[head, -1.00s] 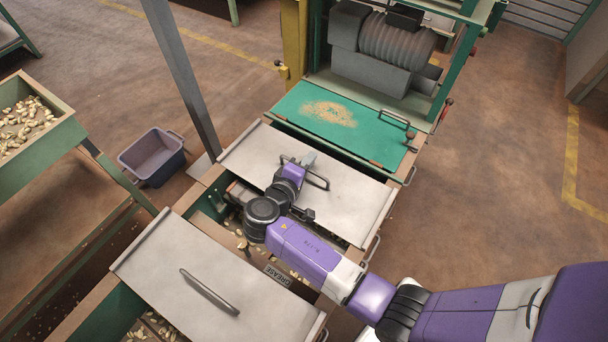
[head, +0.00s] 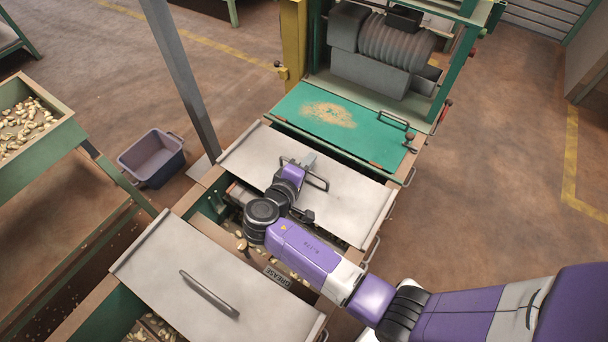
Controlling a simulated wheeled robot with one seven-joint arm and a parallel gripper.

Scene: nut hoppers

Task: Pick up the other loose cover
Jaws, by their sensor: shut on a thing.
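Two flat grey metal covers lie over the hoppers in the head view. The far cover (head: 345,200) has a dark bar handle (head: 318,183) near its middle. My gripper (head: 308,166) is at this handle and shut on it, partly hidden by my wrist. The far cover looks flat over its hopper; I cannot tell if it is raised at all. The near cover (head: 160,248) lies across the nearer hopper, with its own bar handle (head: 209,292) free.
Nuts show in the open gap between the covers, beside a "GREASE" label (head: 278,276). A green lid (head: 350,140) and machine lie beyond. A grey post (head: 183,75) and purple-grey bin (head: 152,158) stand left. Floor at right is clear.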

